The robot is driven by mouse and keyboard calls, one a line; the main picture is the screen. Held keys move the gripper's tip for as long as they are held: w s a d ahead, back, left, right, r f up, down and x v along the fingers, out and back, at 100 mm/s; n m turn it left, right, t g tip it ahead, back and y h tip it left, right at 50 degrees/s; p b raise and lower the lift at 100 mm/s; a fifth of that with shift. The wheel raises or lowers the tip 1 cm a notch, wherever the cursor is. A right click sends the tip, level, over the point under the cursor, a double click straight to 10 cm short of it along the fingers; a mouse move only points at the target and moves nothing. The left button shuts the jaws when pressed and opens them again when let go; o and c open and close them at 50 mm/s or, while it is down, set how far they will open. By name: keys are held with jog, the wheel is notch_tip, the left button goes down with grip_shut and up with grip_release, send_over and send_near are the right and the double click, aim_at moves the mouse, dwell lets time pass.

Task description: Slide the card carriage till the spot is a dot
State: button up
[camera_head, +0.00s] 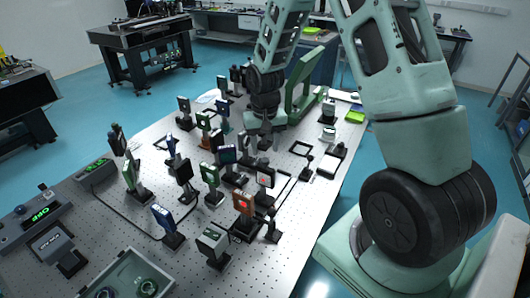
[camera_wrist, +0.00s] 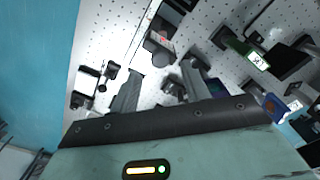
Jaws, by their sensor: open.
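A white card in a dark frame (camera_head: 265,177) stands on the perforated table, with a small reddish spot on its face. It appears to stand beside a dark rail (camera_head: 284,190); I cannot tell whether the spot is a dot or a line. My gripper (camera_head: 265,142) hangs above the table behind the card, pointing down. In the wrist view my gripper (camera_wrist: 163,76) has its two fingers apart. A dark mount with a reddish mark (camera_wrist: 158,48) lies just beyond the fingertips, and a small dark part (camera_wrist: 174,88) shows between the fingers. Nothing is visibly held.
Many posted optics crowd the table, including an orange-framed one (camera_head: 243,203), a green-framed one (camera_head: 210,178) and a grey one (camera_head: 213,240). A grey tray (camera_head: 128,273) sits at the front left. The right table edge is clearer.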

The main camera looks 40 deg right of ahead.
aim_at(265, 159)
jog(key=shift+f+p, duration=0.45)
jog(key=shift+f, duration=1.7)
